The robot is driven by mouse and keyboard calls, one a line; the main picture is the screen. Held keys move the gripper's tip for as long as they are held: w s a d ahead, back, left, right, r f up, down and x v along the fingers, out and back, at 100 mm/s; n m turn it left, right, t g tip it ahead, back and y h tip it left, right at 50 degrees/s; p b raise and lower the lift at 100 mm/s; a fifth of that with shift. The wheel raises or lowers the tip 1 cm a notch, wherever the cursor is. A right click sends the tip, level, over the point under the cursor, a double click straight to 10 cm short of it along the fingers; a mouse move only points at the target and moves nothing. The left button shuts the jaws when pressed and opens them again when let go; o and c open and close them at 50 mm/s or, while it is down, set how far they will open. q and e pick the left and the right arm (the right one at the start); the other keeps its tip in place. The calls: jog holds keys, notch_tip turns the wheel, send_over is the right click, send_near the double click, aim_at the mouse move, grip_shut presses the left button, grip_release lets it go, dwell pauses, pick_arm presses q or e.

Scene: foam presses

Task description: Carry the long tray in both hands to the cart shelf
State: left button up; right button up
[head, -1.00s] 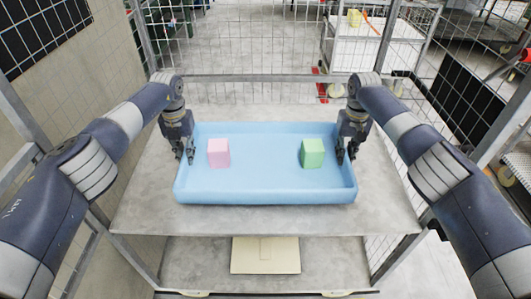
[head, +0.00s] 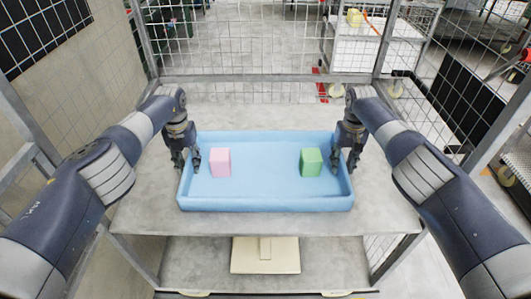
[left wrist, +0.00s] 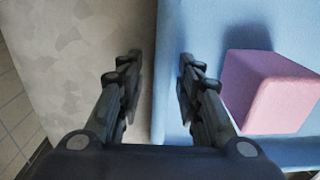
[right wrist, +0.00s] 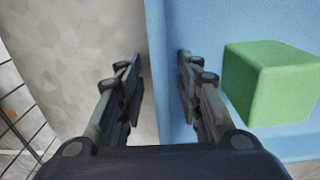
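The long light-blue tray (head: 265,204) lies level on the grey upper shelf of the cart (head: 150,215) in the head view. A pink cube (head: 220,162) stands inside at the left and a green cube (head: 311,161) at the right. My left gripper (head: 187,170) is open, its fingers apart on either side of the tray's left wall. In the left wrist view its fingers (left wrist: 155,85) show a gap around the wall. My right gripper (head: 343,169) is open the same way at the right wall. Its separated fingers show in the right wrist view (right wrist: 160,80).
Wire mesh panels (head: 250,45) and metal posts enclose the cart at the back and sides. A lower shelf (head: 200,262) is below, with a cream base (head: 265,255) visible there. Bare shelf surface surrounds the tray on all sides.

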jog(key=shift+a, duration=0.1)
dwell(0.3)
jog(key=shift+r, duration=0.1)
pick_arm(q)
notch_tip(320, 180, up, 12)
pick_arm(e)
notch_tip(320, 180, up, 12)
dwell(0.8)
pick_arm(q)
jog(key=shift+f, duration=0.1)
